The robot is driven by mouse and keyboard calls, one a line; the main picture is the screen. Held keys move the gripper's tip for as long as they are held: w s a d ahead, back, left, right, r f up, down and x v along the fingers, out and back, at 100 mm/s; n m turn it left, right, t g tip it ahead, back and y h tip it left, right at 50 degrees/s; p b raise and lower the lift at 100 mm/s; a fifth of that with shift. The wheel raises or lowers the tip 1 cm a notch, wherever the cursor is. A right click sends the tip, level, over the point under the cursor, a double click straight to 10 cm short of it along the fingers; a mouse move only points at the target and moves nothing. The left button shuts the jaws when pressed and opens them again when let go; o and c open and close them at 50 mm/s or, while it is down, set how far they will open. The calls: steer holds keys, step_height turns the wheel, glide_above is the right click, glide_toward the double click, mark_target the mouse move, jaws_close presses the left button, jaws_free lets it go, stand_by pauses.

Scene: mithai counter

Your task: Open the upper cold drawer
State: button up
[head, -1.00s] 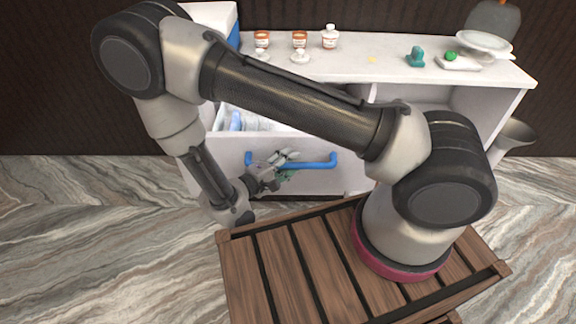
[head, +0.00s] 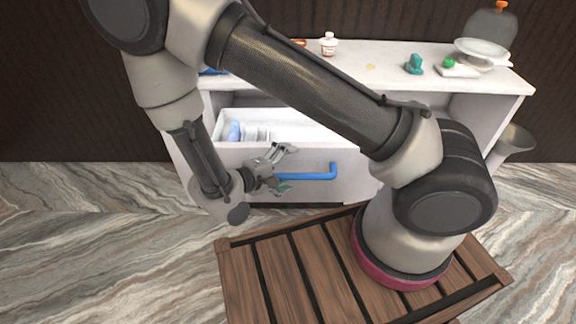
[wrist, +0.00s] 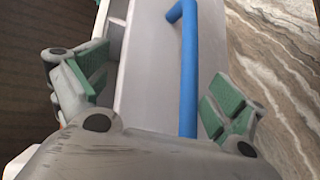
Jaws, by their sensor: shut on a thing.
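The upper cold drawer (head: 304,158) stands open below the white counter, with its inside showing. Its blue bar handle (head: 312,176) runs along the front, and its left end is hidden by my gripper. My gripper (head: 284,169) is at the left part of the handle. In the wrist view the handle (wrist: 188,75) passes between my two green-padded fingers (wrist: 152,92). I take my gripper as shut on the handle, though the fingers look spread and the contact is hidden.
The drawer holds a light blue item (head: 234,131) and pale dividers. The white counter (head: 385,82) carries a small bottle (head: 328,45), a teal object (head: 413,65) and a scale with a white dish (head: 480,50). My wooden deck is in front. Marble floor lies clear at left.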

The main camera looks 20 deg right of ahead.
steer(key=shift+v, duration=0.9)
steer(key=shift+c, duration=0.5)
steer(key=shift+s+a+r, duration=0.15)
steer(key=shift+s+a, duration=0.05)
steer(key=shift+a, duration=0.4)
steer(key=c, duration=0.7)
steer(key=s+a, duration=0.1)
steer(key=a, duration=0.2)
steer(key=s+a, duration=0.1)
steer(key=shift+s+a+r, duration=0.3)
steer(key=shift+a, duration=0.05)
